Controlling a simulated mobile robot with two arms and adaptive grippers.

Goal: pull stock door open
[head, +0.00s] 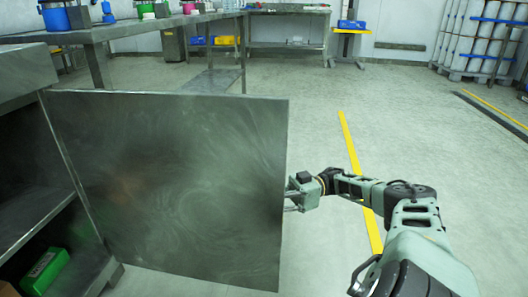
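The stock door (170,185) is a flat grey metal panel. It is hinged at its left side on the metal cabinet (22,70) and stands swung out from it, so the inside shows at the left. My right gripper (292,197) is at the door's right, free edge, with its fingers pointing left at that edge. The fingertips are small and partly hidden there, and no handle shows, so I cannot tell whether they grip anything. My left gripper is not in view.
A green box (45,271) lies low inside the cabinet. A metal table (120,30) with tubs stands behind the door. A workbench (288,12) is at the back, and racked drums (480,35) are at the back right. The floor right of the door is clear, with a yellow line (352,155).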

